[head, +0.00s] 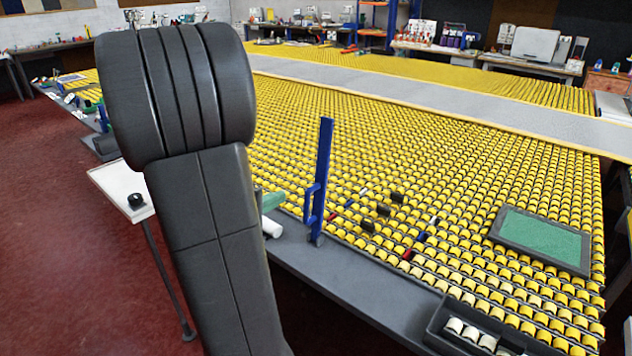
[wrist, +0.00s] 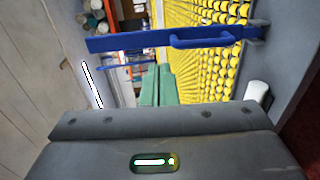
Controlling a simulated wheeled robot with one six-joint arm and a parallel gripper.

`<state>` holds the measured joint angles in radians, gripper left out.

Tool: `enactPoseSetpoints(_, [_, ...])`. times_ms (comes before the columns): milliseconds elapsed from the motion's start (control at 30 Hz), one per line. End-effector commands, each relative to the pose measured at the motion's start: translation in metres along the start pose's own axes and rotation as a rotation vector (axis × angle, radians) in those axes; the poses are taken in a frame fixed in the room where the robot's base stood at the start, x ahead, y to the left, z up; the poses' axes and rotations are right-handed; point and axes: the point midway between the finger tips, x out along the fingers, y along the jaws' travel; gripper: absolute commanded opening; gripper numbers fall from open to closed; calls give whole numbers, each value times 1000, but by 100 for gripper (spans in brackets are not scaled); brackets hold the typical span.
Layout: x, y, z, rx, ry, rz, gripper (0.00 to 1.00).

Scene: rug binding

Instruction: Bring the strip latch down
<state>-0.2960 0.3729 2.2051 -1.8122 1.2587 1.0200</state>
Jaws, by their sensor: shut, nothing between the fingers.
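The strip latch (head: 322,175) is a blue bar standing upright at the near edge of the yellow roller table, with a blue loop handle (head: 311,203) on its left side. In the wrist view the latch (wrist: 130,40) lies across the top of the picture, its handle (wrist: 203,40) towards me and its dark pivot (wrist: 256,30) at the right end. My gripper (wrist: 157,85) has green fingers, shut together and empty, apart from the latch. In the head view the gripper (head: 273,201) shows only as a green tip left of the latch; my arm hides the rest.
A white roll (head: 271,228) lies on the dark table edge (head: 345,285) near the latch base. Dark blocks (head: 383,209) and small coloured pieces lie right of the latch. A green-topped tray (head: 540,238) and a dark bin (head: 480,332) stand further right.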

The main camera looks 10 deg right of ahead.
Motion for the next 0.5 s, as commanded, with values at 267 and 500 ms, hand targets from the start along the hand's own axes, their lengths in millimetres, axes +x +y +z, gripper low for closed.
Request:
enactPoseSetpoints(267, [13, 1, 1, 0, -5, 0, 0])
enactPoseSetpoints(500, [44, 1, 2, 0, -7, -1, 0])
